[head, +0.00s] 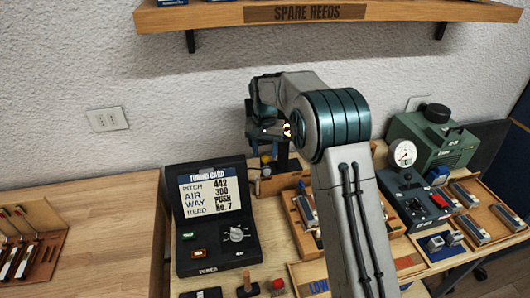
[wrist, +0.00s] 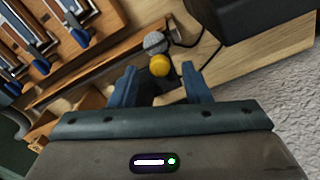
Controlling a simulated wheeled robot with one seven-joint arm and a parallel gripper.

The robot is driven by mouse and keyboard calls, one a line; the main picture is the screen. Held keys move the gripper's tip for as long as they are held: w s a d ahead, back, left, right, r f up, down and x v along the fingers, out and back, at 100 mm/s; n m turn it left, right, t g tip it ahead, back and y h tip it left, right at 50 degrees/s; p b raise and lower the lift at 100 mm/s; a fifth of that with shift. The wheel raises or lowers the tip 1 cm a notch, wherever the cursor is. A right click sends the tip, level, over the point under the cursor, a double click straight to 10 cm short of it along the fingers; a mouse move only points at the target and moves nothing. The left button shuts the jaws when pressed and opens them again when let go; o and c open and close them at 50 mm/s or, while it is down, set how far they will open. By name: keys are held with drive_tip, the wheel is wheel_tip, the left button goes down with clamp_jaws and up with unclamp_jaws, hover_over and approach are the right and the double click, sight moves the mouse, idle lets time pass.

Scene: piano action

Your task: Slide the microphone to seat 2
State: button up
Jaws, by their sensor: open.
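A grey mesh ball, which looks like the microphone's head (wrist: 155,42), shows in the wrist view just beyond my fingers. A round yellow knob (wrist: 160,66) is right beside it, closer to me, and a black cable runs off to the right. My gripper (wrist: 161,86) is open, its two blue fingers on either side of a gap below the yellow knob. I see nothing held in it. In the head view the yellow knob (head: 265,158) shows beside my gripper; my arm hides most of the area. I cannot make out seat 2 or its marking.
A tuning card box (head: 212,215) stands left of my arm. A green machine with a gauge (head: 436,137) and trays of reed blocks (head: 472,195) are at right. A "Spare Reeds" shelf (head: 330,13) hangs above. The left bench top (head: 110,225) has bare wood.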

drive_tip(key=shift+f, duration=0.8)
clamp_jaws()
drive_tip(key=w+d, duration=0.3)
drive_tip(key=d, duration=0.7)
drive_tip(key=w+d+p, duration=0.1)
drive_tip(key=w+d, duration=0.2)
drive_tip(key=d, duration=0.7)
drive_tip(key=shift+d, duration=0.15)
unclamp_jaws()
wheel_tip(320, 180, up, 14)
drive_tip(key=shift+b, duration=0.45)
